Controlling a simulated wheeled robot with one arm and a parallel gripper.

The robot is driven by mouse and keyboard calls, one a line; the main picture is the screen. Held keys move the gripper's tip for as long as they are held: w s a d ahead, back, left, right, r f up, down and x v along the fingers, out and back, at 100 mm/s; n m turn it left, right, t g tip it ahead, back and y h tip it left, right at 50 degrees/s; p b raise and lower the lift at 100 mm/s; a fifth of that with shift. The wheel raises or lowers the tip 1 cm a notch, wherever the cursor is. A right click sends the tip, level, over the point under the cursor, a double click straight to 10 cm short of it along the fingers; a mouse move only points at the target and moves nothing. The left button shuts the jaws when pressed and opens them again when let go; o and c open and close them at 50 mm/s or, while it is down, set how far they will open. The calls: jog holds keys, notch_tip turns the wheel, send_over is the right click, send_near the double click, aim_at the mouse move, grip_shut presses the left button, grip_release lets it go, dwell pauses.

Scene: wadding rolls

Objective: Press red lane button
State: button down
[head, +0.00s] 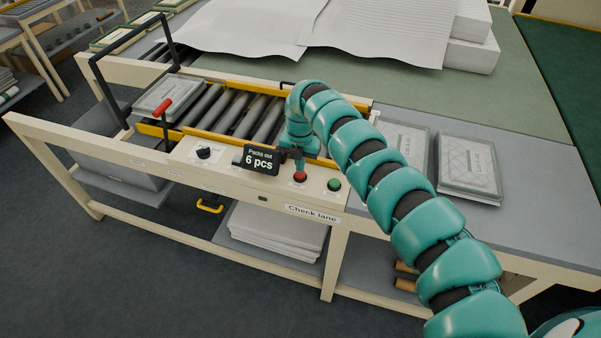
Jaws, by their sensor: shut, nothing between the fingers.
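The red button (300,176) sits on the cream control panel at the front edge of the bench. A green button (334,184) is to its right. My gripper (299,163) points down just above the red button, and its tips look shut with nothing held. Whether the tips touch the button cannot be told. A black sign reading "Packs out 6 pcs" (261,159) stands just left of my gripper. A black knob (204,152) is further left on the panel.
A roller lane (228,110) with yellow rails lies behind the panel. A pack (166,97) rests at its left end, near a red-handled lever (162,108) and a black frame (97,75). Wrapped packs (469,166) lie right of my arm. White wadding sheets (400,25) cover the back.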

jog(key=shift+r, duration=0.1)
notch_tip(320, 180, up, 6)
jog(key=shift+f, duration=0.1)
dwell(0.5)
dwell(0.3)
